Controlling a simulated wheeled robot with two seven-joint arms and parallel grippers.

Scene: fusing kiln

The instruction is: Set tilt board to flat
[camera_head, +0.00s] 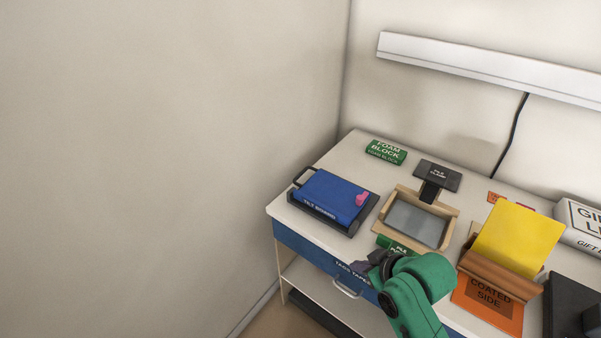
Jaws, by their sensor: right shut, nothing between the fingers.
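The tilt board (332,194) is a blue panel on a dark base at the left end of the table. My left gripper is out of view.
A wooden tray (386,211) with a grey panel and dark clamp (438,175) stands right of the board. A green foam block (386,152) lies behind. A yellow sheet (517,238) in a brown holder and an orange coated-side card (489,303) are farther right. A blue drawer (305,249) is below.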

